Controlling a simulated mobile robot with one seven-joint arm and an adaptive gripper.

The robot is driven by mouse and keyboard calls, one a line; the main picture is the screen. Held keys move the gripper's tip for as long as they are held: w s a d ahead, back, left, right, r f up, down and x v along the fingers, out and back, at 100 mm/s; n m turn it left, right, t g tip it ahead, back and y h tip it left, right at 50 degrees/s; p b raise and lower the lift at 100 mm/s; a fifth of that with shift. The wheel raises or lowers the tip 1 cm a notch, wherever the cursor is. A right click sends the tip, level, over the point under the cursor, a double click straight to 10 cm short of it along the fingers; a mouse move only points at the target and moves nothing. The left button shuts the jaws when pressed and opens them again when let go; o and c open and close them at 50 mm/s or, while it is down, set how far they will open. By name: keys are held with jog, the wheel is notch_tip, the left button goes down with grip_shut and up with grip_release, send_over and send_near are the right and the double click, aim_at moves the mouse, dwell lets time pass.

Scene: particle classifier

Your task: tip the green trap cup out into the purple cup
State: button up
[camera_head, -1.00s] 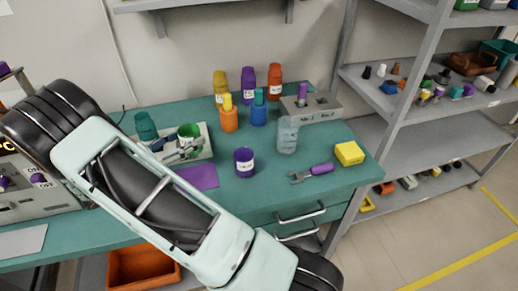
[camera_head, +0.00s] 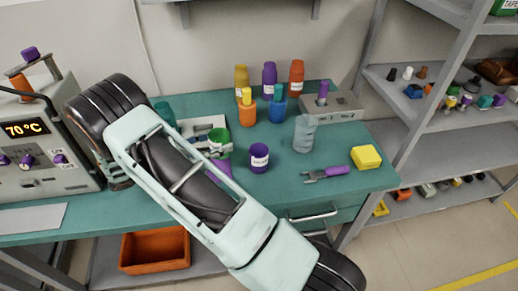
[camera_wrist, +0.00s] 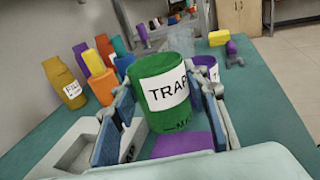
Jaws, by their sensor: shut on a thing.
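The green trap cup (camera_wrist: 163,95), with a white label reading TRAP, is between the fingers of my gripper (camera_wrist: 160,112) in the wrist view. My gripper is shut on it. The cup looks close to upright, with its rim up. In the head view the green cup (camera_head: 219,136) shows at the end of my arm, left of the purple cup. The purple cup (camera_head: 259,157) stands upright on the teal bench. In the wrist view the purple cup (camera_wrist: 206,67) is partly hidden behind the green cup and a finger.
A grey tray (camera_head: 188,124) and a purple mat (camera_wrist: 182,142) lie by my gripper. A clear beaker (camera_head: 303,134), a purple-handled tool (camera_head: 327,173) and a yellow block (camera_head: 366,157) are right of the purple cup. Several bottles (camera_head: 269,78) stand behind.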

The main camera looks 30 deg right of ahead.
jog(key=shift+s+d+f+m+y+p, duration=0.15)
jog(key=shift+s+d+m+y+p, duration=0.15)
jog(key=shift+d+m+y, duration=0.25)
jog(key=shift+s+d+r+m+t+y+p, duration=0.35)
jog(key=shift+d+r+y+p, duration=0.3)
jog(key=shift+y+p, duration=0.4)
jog(key=shift+s+d+r+m+t+y+p, duration=0.2)
jog(key=shift+s+d+r+m+y+p, duration=0.4)
jog(key=shift+y+p, duration=0.45)
jog(key=shift+s+d+r+m+t+y+p, duration=0.3)
jog(key=shift+d+r+y+p, duration=0.35)
jog(key=shift+y+p, duration=0.4)
jog(key=shift+d+f+m+t+y, duration=0.1)
jog(key=shift+f+m+t+y, duration=0.2)
jog(key=shift+f+y, duration=0.25)
jog(key=shift+s+d+r+m+t+y+p, duration=0.1)
jog(key=shift+r+m+t+y+p, duration=0.25)
jog(key=shift+y, duration=0.4)
jog(key=shift+s+d+r+m+t+y+p, duration=0.1)
jog(key=shift+r+m+t+y+p, duration=0.2)
jog(key=shift+y, duration=0.4)
jog(key=shift+s+d+r+t+y+b, duration=0.15)
jog(key=shift+d+y+b, duration=0.2)
jog(key=shift+b, duration=0.2)
jog(key=shift+s+d+r+t+y+b, duration=0.1)
jog(key=shift+d+t+y+b, duration=0.1)
jog(key=shift+y+b, duration=0.25)
